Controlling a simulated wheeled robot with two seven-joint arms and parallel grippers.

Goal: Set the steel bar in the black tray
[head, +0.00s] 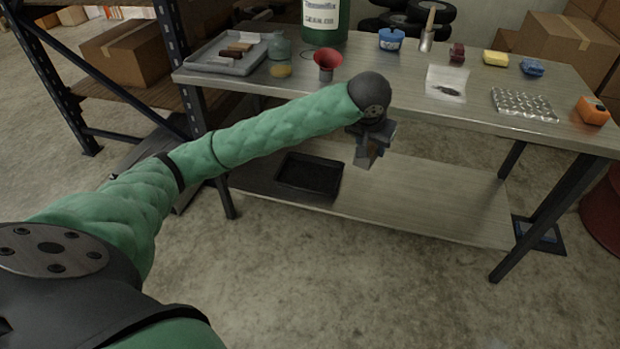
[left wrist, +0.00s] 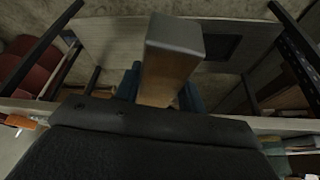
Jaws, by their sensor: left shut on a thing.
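My left gripper (head: 370,148) is in front of the workbench, below the level of its top and above the lower shelf. It is shut on the steel bar (left wrist: 174,60), a grey block-like bar standing out from between the blue fingers in the left wrist view. In the head view the bar (head: 366,157) shows only in small part. The black tray (head: 308,174), shallow and empty-looking, lies on the lower shelf, left of my gripper. The tray also shows in the left wrist view (left wrist: 222,47), right of the bar. My right gripper is not in view.
The lower shelf (head: 430,200) is bare right of the tray. The bench top (head: 400,95) overhangs it and carries a grey tray (head: 228,62), a red funnel (head: 326,64), an orange item (head: 592,110) and other objects. Dark table legs (head: 550,220) stand at the ends.

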